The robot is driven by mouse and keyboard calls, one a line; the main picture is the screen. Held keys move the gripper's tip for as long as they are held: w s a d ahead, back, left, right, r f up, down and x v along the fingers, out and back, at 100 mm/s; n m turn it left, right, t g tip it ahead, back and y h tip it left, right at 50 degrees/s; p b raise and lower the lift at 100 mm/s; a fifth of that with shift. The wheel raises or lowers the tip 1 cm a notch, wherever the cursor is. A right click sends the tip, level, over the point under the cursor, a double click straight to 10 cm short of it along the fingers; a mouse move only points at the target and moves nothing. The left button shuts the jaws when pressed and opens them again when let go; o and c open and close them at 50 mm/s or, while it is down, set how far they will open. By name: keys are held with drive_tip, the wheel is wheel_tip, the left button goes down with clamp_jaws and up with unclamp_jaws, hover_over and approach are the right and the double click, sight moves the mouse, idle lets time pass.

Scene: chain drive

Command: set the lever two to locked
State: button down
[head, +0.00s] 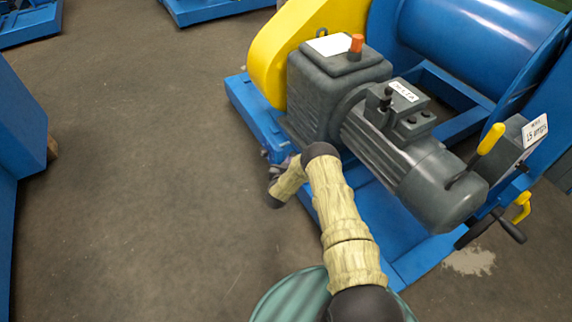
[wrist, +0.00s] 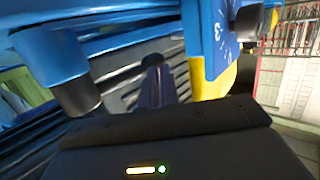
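Two yellow-handled levers show in the head view. One lever (head: 490,138) stands tilted by the grey box at the motor's right end, and a smaller yellow handle (head: 522,207) is lower, near a black handwheel. I cannot tell which is lever two, and no locked mark is readable. My gripper (head: 279,170) is low at the left front edge of the blue machine base, far from both handles and partly hidden by my arm. In the wrist view, a narrow dark purplish piece (wrist: 155,82) rises beyond the black gripper body; whether the fingers are open is unclear.
The grey motor and gearbox (head: 335,90) sit on the blue base (head: 415,262), with a yellow guard (head: 275,55) behind. The wrist view shows a blue plate with white marks (wrist: 222,38) and a black knob (wrist: 249,22). Open floor (head: 150,170) lies to the left.

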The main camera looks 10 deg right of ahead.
drive_tip(key=shift+w+d+r, duration=0.1)
drive_tip(key=shift+w+r, duration=0.05)
drive_tip(key=shift+w, duration=0.2)
idle(0.3)
drive_tip(key=w+a+p+v, duration=0.1)
drive_tip(key=a+p+v, duration=0.1)
drive_tip(key=p+v, duration=0.5)
drive_tip(key=v, duration=0.6)
drive_tip(key=shift+s+a, duration=0.2)
drive_tip(key=shift+a, duration=0.4)
drive_tip(key=shift+w, duration=0.1)
